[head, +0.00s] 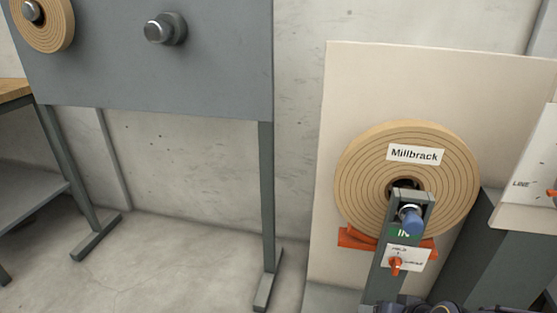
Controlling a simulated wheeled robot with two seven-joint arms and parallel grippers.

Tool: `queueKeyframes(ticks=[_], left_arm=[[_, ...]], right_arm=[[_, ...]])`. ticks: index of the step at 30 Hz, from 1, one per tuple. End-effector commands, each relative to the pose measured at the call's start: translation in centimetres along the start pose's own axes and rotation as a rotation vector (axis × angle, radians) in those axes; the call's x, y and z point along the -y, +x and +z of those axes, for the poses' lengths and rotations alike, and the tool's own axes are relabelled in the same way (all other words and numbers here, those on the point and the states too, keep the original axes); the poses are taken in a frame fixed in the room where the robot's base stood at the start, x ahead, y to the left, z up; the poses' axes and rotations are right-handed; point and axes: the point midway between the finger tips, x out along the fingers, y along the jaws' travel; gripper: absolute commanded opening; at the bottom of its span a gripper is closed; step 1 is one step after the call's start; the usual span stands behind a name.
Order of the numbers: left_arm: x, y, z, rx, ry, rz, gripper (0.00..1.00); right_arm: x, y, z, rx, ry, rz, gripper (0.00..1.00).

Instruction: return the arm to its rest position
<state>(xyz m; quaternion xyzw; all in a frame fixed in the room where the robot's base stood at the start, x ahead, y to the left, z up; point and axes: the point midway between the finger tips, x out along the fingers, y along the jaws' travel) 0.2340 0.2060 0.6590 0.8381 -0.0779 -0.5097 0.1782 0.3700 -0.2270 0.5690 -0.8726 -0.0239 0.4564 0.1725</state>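Only a sliver of a dark, rounded part shows at the bottom edge of the head view, right of centre, in front of the post's foot. It looks like part of my own arm, but I cannot tell which part. No gripper fingers show. My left gripper is out of the picture.
A tan coil labelled Millbrack (455,190) sits upright behind a grey post (381,278) marked IN, above an orange support (355,238). A pale panel (345,90) stands behind. A grey stand (215,80) at left bears another coil (62,32) and a peg (165,29). Floor between is clear.

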Motion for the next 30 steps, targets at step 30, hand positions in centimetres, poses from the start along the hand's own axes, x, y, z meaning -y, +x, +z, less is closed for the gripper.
queueKeyframes(ticks=[30], left_arm=[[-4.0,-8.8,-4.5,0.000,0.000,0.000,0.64]], right_arm=[[6.7,-23.0,1.2,0.143,-0.025,-0.082,0.67]])
